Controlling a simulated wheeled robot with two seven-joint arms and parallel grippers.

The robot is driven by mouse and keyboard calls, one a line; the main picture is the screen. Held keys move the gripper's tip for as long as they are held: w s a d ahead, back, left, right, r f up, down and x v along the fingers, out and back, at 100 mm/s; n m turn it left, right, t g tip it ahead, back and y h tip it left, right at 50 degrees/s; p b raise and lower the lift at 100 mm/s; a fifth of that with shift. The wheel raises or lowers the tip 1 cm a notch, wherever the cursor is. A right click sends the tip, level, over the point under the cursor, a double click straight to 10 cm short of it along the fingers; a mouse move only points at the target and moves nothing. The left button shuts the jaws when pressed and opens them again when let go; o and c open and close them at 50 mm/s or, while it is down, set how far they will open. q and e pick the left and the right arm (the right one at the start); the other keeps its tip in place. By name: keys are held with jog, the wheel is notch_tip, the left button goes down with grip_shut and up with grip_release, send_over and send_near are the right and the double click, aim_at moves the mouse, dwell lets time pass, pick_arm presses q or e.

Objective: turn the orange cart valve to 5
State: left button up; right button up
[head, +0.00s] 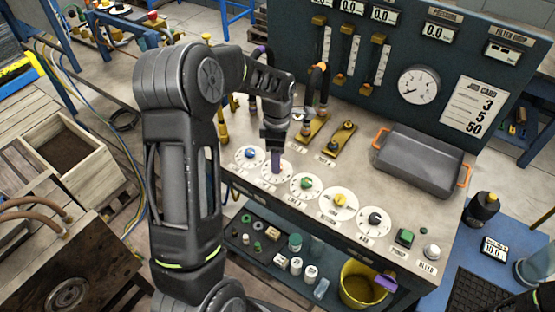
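Left to right, a row of white dials on the bench (405,235) carries a blue knob (250,153), a purple upright piece (275,161), a green knob (306,182), a yellow knob (339,200) and a dark knob (375,217). I cannot make out an orange knob; one may be hidden by my arm. My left gripper (274,146) points down over the second dial, at the purple piece. Its fingers are too small and dark to show whether they are open or shut, or whether they touch the piece. My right gripper is not in view.
A grey tray with orange handles (419,160) stands right of the dials. Behind it is a panel with a gauge (418,85) and a job card (474,106) reading 3, 5, 50. A yellow bucket (361,290) and small parts sit below. A wooden box (75,155) stands left.

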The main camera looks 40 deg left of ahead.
pick_arm(q)
jog(key=shift+f, duration=1.2)
grip_shut()
